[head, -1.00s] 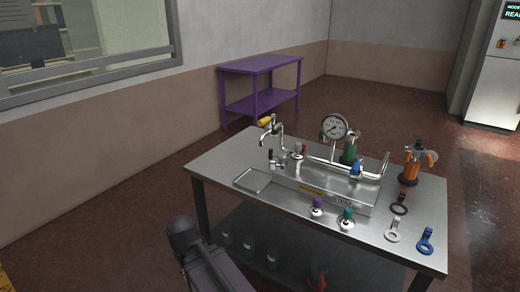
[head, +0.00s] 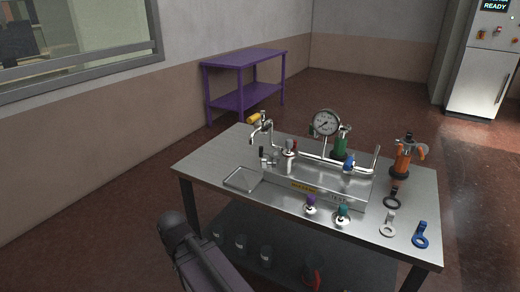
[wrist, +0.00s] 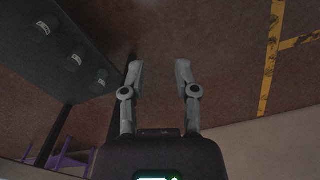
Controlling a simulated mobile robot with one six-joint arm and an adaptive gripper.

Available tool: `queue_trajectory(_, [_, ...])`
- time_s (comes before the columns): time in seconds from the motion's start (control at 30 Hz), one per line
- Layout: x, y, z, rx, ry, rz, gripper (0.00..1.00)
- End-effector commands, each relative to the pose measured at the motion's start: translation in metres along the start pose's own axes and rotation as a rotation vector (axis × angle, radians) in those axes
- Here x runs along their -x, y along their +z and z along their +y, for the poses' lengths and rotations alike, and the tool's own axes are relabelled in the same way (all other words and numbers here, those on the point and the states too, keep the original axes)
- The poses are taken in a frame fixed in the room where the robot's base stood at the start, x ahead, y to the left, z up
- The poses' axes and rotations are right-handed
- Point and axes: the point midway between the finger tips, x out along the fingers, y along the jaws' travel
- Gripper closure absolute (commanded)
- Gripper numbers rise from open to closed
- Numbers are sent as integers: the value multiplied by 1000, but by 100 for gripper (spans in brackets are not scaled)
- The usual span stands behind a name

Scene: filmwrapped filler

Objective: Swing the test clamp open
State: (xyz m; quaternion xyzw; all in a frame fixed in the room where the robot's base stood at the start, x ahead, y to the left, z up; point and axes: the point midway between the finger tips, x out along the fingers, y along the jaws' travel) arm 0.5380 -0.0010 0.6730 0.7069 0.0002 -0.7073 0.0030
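A steel fixture (head: 330,194) with a yellow label and a "TEST" label stands on the metal table (head: 205,168). It carries a pipe, a round pressure gauge (head: 326,122), a green part (head: 339,147) and a blue part (head: 349,161). A small clamp-like piece (head: 268,157) stands at its left end. I cannot tell for certain which part is the test clamp. In the wrist view my gripper (wrist: 160,72) is open and empty, with floor behind it. In the head view only my dark arm shows, at the table's front left; the gripper is hidden there.
An orange device (head: 402,160), a black ring (head: 392,202), a white ring tool (head: 388,224) and a blue one (head: 421,234) are at the table's right. A tray (head: 243,181) lies left. Jars (head: 240,243) stand on the lower shelf. A purple table (head: 243,60) stands behind.

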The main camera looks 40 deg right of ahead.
Motion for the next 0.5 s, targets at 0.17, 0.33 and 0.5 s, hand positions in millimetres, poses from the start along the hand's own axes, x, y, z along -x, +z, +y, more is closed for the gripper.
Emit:
queue_trajectory(0.17, [0, -10, 12, 44, 51, -2, 60])
queue_trajectory(0.33, [3, -30, 46, 153, 179, -20, 60])
queue_trajectory(0.5, [13, -58, 94, 328, 372, -84, 60])
